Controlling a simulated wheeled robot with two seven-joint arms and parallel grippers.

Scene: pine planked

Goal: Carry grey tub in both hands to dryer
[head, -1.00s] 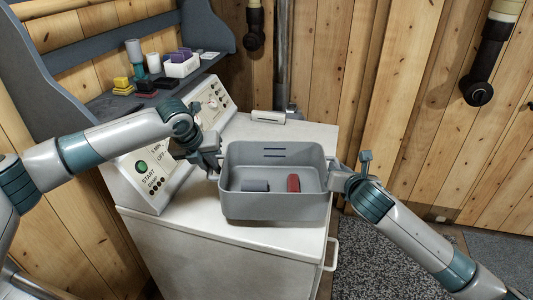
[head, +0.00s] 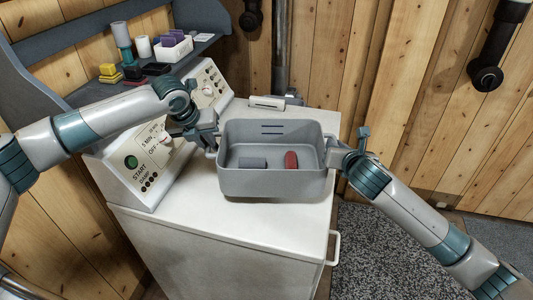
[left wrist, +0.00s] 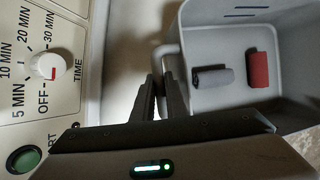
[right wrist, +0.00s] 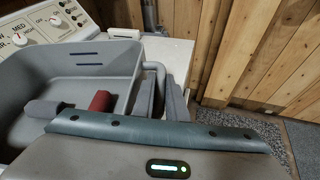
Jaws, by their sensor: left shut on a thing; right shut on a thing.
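The grey tub (head: 270,184) is upright over the white top of the dryer (head: 185,222). I cannot tell whether its base touches the top. A grey roll (head: 252,162) and a red roll (head: 291,160) lie inside it. My left gripper (head: 214,146) is shut on the tub's left handle, and its fingers (left wrist: 160,92) show there in the left wrist view. My right gripper (head: 332,154) is shut on the right handle, which shows as a grey bar (right wrist: 157,72) in the right wrist view.
The dryer's control panel (head: 150,160) with knobs and a green start button rises at the left. A small white box (head: 267,102) lies behind the tub. A grey shelf (head: 120,105) holds small items. A white handle (head: 334,248) sticks out at the dryer's front right.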

